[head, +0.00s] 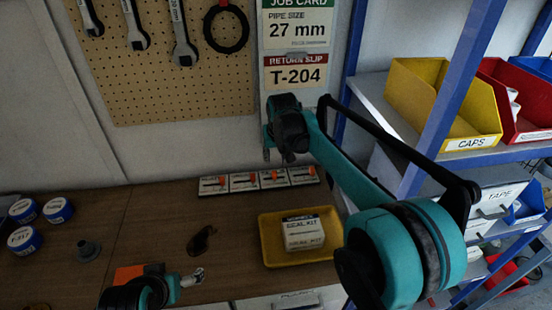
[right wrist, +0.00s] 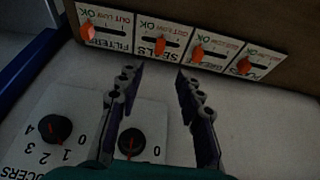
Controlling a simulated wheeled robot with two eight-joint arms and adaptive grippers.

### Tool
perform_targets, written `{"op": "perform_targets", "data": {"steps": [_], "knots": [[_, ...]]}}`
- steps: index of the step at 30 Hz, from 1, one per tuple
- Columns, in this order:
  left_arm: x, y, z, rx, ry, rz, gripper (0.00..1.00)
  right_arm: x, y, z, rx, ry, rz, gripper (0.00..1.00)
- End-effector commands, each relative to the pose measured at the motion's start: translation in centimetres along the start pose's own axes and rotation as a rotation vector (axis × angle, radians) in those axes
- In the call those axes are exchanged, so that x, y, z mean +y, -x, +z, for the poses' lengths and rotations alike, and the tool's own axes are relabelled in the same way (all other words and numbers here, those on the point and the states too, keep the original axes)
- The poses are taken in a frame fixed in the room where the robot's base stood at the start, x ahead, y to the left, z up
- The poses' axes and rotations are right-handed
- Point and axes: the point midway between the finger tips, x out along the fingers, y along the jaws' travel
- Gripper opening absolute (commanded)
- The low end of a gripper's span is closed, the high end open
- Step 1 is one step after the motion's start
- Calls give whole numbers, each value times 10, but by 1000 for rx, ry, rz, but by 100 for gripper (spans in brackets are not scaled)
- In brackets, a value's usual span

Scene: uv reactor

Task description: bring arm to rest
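My right arm reaches up from the lower right in the head view. Its gripper (head: 280,153) hangs in front of the wall beside the sign cards, above the back of the bench. In the right wrist view the two fingers (right wrist: 155,72) are apart with nothing between them. My left arm shows only in part at the bottom left of the head view. Its gripper end (head: 190,278) is low over the bench, and its fingers are too small and covered to read.
A yellow tray (head: 268,253) with a white kit box (head: 303,232) lies on the bench, behind it a row of switch cards (head: 258,180). A shelf with yellow (head: 430,95) and red bins (head: 512,105) is at right. Wrenches hang on the pegboard (head: 150,85).

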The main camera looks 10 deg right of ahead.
Motion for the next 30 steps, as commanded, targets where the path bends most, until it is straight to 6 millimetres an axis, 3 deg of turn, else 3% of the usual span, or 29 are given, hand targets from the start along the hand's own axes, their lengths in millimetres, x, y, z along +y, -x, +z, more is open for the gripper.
{"op": "perform_targets", "data": {"steps": [9,14,18,22,26,30], "knots": [[0,0,0,0,0,0,89,1,3,3,2,0,0,36],[0,0,0,0,0,0,89,12,29,30,25,0,-3,36],[0,0,0,0,0,0,89,27,63,81,64,-1,-5,36],[0,0,0,0,0,0,89,39,84,136,102,-1,-7,36],[0,0,0,0,0,0,89,49,94,195,142,1,-8,36],[0,0,0,0,0,0,89,57,91,255,182,1,-5,36]]}}
